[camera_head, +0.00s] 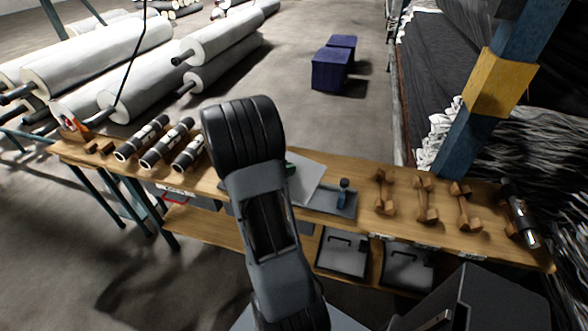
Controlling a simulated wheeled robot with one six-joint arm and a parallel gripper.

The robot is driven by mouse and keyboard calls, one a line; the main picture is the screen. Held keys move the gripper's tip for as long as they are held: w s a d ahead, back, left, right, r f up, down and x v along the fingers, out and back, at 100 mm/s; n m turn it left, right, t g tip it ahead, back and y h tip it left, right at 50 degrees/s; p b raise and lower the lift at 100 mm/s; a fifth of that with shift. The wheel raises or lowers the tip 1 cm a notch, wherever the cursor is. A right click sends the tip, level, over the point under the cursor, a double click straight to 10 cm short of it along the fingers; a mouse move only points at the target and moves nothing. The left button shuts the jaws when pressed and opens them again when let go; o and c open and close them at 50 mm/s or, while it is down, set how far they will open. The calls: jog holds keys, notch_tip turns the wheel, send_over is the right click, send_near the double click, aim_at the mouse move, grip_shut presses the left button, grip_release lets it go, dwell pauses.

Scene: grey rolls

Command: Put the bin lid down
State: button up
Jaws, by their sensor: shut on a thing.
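My arm's dark links stand in the middle of the head view and block much of the bench behind them. My gripper is not visible; whatever it holds cannot be made out. Two grey bin-like boxes, a left one (343,256) and a right one (407,270), sit on the lower shelf with dark handles on their tops or faces; whether these are lids I cannot tell. A pale flat panel (308,176) shows just right of my arm, partly hidden by it. I cannot tell whether it is the bin lid or whether it is held.
The wooden bench (225,180) carries dark cylinders (166,143) on the left and several wooden stands (425,200) on the right. White rolls (130,75), purple boxes (332,68) and a blue-yellow post (500,82) stand behind.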

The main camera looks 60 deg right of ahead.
jog(key=v, duration=0.2)
jog(key=s+v, duration=0.1)
jog(key=v, duration=0.3)
jog(key=shift+s+a+r, duration=0.15)
jog(key=shift+a+r, duration=0.1)
jog(key=shift+a, duration=0.2)
jog(key=shift+d+r, duration=0.1)
jog(key=shift+r, duration=0.05)
jog(key=w, duration=0.1)
jog(key=w+r+n+t, duration=0.1)
jog(key=w+d+t, duration=0.1)
jog(key=shift+w+d+r+n+h, duration=0.1)
jog(key=shift+w+r+n+h, duration=0.2)
jog(key=shift+w+r+n, duration=0.1)
jog(key=w+a+f+n+t+y, duration=0.35)
jog(key=w+a+n+t, duration=0.3)
jog(key=w, duration=0.25)
jog(key=w+a+f+n+t+y, duration=0.3)
jog(key=w+a+f+n+t, duration=0.1)
jog(key=w+a+n+t, duration=0.3)
jog(key=w+a+f+n+t+y, duration=0.1)
jog(key=a+f+n+y, duration=0.2)
jog(key=a+f, duration=0.35)
jog(key=w+a+f+n+y, duration=0.15)
jog(key=a+f+y, duration=0.25)
jog(key=a, duration=0.5)
jog(key=s+a+f+n, duration=0.1)
jog(key=s+f, duration=0.2)
jog(key=s, duration=0.6)
jog(key=shift+f, duration=0.4)
